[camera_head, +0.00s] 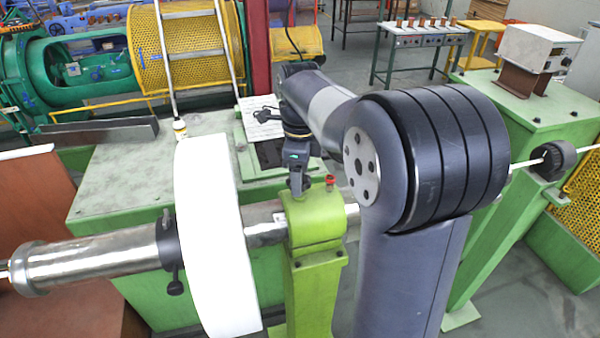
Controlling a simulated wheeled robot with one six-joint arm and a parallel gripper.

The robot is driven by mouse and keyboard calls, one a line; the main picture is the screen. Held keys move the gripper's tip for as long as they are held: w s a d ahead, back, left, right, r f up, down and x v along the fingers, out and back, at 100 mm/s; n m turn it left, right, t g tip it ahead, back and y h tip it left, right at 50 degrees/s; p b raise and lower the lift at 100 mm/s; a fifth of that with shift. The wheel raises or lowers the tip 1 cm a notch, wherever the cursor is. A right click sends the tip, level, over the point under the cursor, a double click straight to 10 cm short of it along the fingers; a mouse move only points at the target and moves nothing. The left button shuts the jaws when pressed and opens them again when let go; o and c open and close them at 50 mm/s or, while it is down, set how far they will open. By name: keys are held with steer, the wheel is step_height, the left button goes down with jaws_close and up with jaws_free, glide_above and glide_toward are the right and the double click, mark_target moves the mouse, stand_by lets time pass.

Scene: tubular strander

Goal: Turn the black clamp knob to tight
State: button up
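A black collar (169,240) sits around the steel shaft (95,257), just left of the large white disc (212,240). A black knob (175,287) on a short stem hangs below this collar. My gripper (299,187) points down at the top of the bright green bearing stand (316,225), right of the white disc and well apart from that knob. Its fingertips are small and dark here, and I cannot tell whether they hold anything. A small red knob (331,181) stands on the stand just right of the fingertips.
My large arm joint fills the right centre and hides part of the shaft line. A green machine cabinet (130,185) lies behind the shaft. A green post with a white box (540,47) stands at right. Yellow mesh guards (185,50) are behind.

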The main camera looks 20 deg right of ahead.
steer(key=shift+o, duration=0.8)
step_height(320, 180, up, 11)
steer(key=b, duration=0.1)
steer(key=shift+f, duration=0.15)
step_height(320, 180, down, 11)
steer(key=shift+r+p, duration=0.1)
steer(key=shift+p, duration=0.4)
stand_by(0.3)
